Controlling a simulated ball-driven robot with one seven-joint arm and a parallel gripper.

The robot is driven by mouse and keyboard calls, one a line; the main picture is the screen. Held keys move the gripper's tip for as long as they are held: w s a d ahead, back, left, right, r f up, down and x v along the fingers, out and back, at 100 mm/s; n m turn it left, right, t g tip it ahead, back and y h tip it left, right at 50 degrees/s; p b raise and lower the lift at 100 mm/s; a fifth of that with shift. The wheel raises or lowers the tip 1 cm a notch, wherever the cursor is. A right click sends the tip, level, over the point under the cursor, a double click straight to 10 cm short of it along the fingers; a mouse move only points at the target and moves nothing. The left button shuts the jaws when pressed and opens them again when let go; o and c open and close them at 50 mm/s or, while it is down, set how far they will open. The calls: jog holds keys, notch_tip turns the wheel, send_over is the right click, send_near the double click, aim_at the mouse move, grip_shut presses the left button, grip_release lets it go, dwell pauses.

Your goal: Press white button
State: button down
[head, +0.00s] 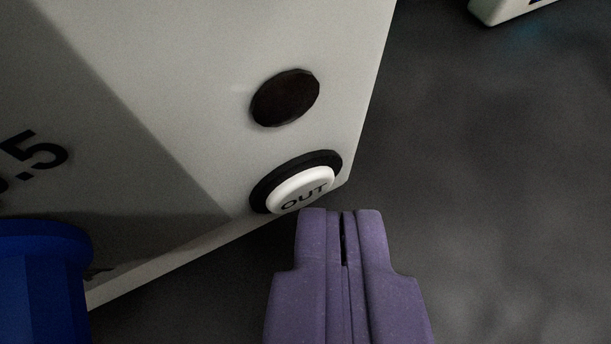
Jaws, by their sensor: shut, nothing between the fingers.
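The white button (301,189) is round, marked "OUT", and sits in a black ring low on the corner of a light grey machine face (213,50). My gripper (341,212) is purple, with its two fingers shut and nothing between them. Its fingertips show just below and to the right of the button, and the left fingertip lies close to the button's lower edge in the picture. I cannot tell whether they touch. The button's face is mostly in view.
A dark round disc (285,98) is on the machine face above the button. A blue part (42,275) stands at the lower left, near a printed "5". Another pale object (505,8) shows at the top right. The dark grey surface (490,180) to the right is clear.

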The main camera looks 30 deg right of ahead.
dwell(0.4)
jog(key=shift+s+a, duration=0.1)
jog(key=shift+s, duration=0.65)
jog(key=shift+s+a, duration=0.15)
jog(key=shift+s, duration=1.1)
jog(key=shift+s+a, duration=0.1)
jog(key=shift+s, duration=1.15)
jog(key=shift+a, duration=0.1)
